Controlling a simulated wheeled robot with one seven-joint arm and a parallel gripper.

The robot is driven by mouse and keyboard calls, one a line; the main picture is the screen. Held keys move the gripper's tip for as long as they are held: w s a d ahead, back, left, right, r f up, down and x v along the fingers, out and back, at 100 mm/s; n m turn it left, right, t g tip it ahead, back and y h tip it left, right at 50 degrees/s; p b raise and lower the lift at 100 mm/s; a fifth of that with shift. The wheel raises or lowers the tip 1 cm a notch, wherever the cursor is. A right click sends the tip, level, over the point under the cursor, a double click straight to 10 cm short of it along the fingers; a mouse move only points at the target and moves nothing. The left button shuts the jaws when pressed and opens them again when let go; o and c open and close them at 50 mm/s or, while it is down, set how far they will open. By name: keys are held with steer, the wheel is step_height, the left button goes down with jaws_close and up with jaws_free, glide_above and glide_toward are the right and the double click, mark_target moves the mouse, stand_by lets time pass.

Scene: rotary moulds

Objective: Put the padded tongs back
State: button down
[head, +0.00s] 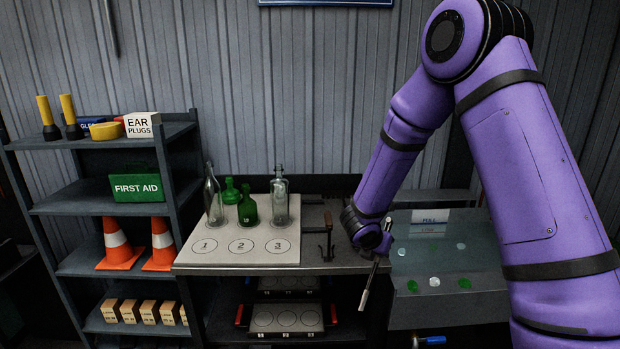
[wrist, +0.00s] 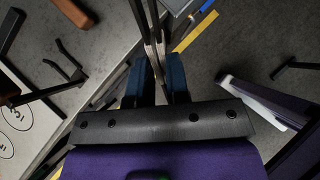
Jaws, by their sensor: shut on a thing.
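My gripper (head: 380,240) is in front of the bench's right end, shut on the padded tongs (head: 370,283). The tongs hang down at a slant, their lower end lighter grey. In the wrist view, the two dark blue fingers of my gripper (wrist: 157,82) close on the tongs (wrist: 154,35), whose two thin bars run toward the top edge. A small dark stand (head: 327,240) with a bracket rises from the bench to the left of my gripper; dark hooked brackets (wrist: 68,72) show left in the wrist view. Whether these brackets hold the tongs normally I cannot tell.
A pale plate (head: 222,256) marked 1, 2, 3 carries clear and green bottles (head: 247,208). A glass-like bin (head: 450,262) with green and white discs stands right. A shelf (head: 65,205) with cones and a first aid box is left. Moulds (head: 287,319) sit below the bench.

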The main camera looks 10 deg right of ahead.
steer(key=s+a+r+m+g+y, duration=0.1)
steer(key=s+r+m+g+y, duration=0.2)
steer(key=s+m+g, duration=0.7)
steer(key=w+a+r+m+t+y, duration=0.1)
steer(key=a+r+m+t, duration=0.1)
steer(key=m, duration=0.6)
steer(key=a+r+m+t+y, duration=0.2)
steer(key=a+m+t, duration=0.2)
steer(key=a+m, duration=0.3)
steer(key=shift+w+a+r+m, duration=0.3)
steer(key=shift+w+r+m, duration=0.1)
steer(key=shift+m, duration=0.7)
steer(key=shift+t, duration=0.3)
